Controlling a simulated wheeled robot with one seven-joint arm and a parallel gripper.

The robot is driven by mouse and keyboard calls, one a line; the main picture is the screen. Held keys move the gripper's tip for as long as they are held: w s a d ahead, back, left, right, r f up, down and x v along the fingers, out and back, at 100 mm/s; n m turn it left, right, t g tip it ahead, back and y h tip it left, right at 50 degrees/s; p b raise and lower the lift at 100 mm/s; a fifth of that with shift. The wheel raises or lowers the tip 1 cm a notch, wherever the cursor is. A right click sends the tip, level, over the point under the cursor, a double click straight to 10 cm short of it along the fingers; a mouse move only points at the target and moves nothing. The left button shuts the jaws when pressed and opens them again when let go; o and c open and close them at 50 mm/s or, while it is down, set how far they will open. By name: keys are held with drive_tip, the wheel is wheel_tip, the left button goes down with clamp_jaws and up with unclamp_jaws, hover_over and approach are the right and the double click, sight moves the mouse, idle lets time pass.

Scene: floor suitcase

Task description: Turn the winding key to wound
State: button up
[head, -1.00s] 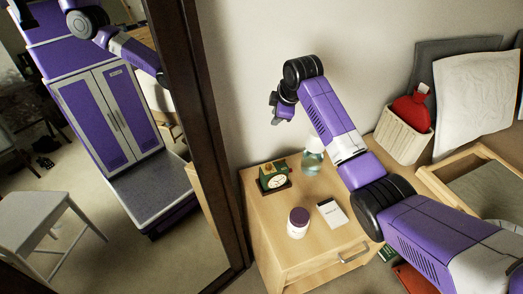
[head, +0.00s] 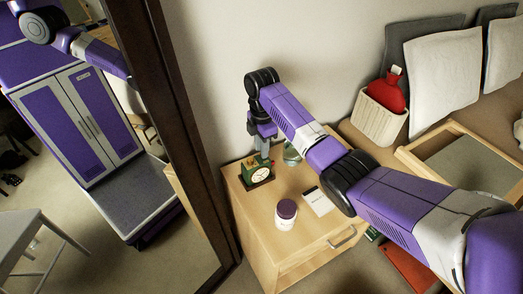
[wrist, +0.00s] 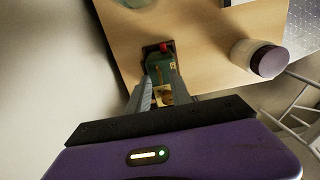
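A small green clock (head: 257,172) with a pale round face and a dark base stands on the wooden nightstand (head: 242,205). In the wrist view, the clock's green body (wrist: 160,71) and a small red part show beyond and between my fingers. A brass-coloured piece (wrist: 164,95), perhaps the winding key, lies between the fingers. My gripper (head: 265,150) points down just above and behind the clock; it also shows in the wrist view (wrist: 160,92). Its two fingers are apart, one on each side of the brass piece. Contact with it cannot be made out.
A white jar with a dark lid (head: 286,214) and a white card (head: 318,201) stand and lie near the clock. A glass item (head: 291,155) is partly behind my arm. A mirror (head: 160,120) stands at left; a basket (head: 378,120) with a red bottle is at right.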

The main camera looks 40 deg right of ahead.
drive_tip(key=shift+f, duration=0.55)
clamp_jaws()
idle(1.1)
